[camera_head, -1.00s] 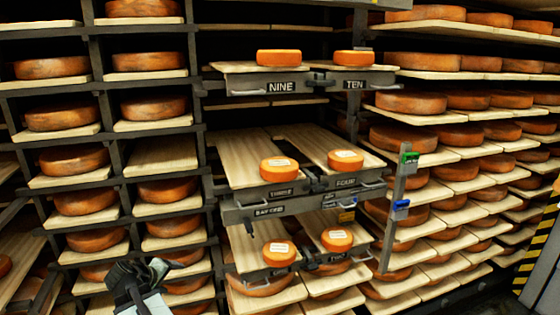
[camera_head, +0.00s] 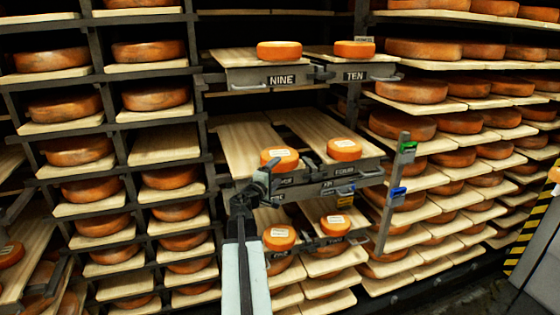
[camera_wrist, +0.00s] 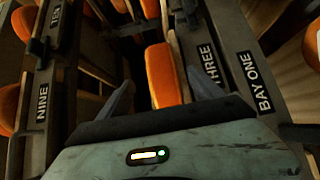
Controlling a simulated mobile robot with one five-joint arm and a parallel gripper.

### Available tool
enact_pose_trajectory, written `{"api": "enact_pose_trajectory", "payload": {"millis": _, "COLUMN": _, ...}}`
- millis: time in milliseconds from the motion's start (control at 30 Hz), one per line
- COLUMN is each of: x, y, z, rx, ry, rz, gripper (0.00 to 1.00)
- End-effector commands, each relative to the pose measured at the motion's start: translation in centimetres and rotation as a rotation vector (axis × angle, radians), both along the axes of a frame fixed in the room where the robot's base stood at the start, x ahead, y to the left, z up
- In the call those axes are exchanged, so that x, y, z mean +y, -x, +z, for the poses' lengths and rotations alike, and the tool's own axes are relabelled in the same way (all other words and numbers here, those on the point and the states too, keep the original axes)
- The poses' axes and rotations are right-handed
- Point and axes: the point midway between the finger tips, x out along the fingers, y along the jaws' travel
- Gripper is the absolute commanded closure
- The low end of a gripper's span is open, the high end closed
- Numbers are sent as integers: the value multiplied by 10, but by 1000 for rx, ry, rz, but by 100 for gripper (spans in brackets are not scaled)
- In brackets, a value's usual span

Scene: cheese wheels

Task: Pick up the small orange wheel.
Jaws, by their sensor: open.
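Several small orange wheels sit on pulled-out boards in the head view. One is on the board labelled THREE in the wrist view, a small orange wheel (camera_head: 282,153) with a pale label on top. My gripper (camera_head: 268,170) is in front of this wheel and covers its lower left part. In the wrist view my gripper (camera_wrist: 160,80) is open, and the orange wheel (camera_wrist: 166,78) shows between and beyond its two fingers. I cannot tell whether the fingers touch it. Another small orange wheel (camera_head: 344,149) sits on the board to the right.
Small wheels (camera_head: 279,51) sit on boards NINE and TEN above. Two more (camera_head: 279,238) lie below. Dark drawer fronts and handles (camera_head: 345,190) are close to my gripper. An upright post (camera_head: 393,195) with green and blue clips stands to the right. Racks of larger wheels fill both sides.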

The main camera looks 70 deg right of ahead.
Motion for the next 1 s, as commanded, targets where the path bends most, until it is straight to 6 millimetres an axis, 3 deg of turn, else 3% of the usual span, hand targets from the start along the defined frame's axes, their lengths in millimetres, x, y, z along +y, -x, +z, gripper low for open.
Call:
{"api": "enact_pose_trajectory", "payload": {"millis": 300, "x": -48, "y": 1, "z": -4, "rx": -1, "ry": -1, "rz": -2, "gripper": 25}}
{"api": "enact_pose_trajectory", "payload": {"millis": 533, "x": -50, "y": 2, "z": -4, "rx": -1, "ry": -1, "rz": -1, "gripper": 25}}
{"api": "enact_pose_trajectory", "payload": {"millis": 567, "x": -50, "y": 2, "z": -4, "rx": -1, "ry": -1, "rz": -1, "gripper": 30}}
{"api": "enact_pose_trajectory", "payload": {"millis": 800, "x": -50, "y": 3, "z": -4, "rx": -1, "ry": -1, "rz": -2, "gripper": 97}}
{"api": "enact_pose_trajectory", "payload": {"millis": 1000, "x": -50, "y": 3, "z": -3, "rx": -1, "ry": 0, "rz": -2, "gripper": 100}}
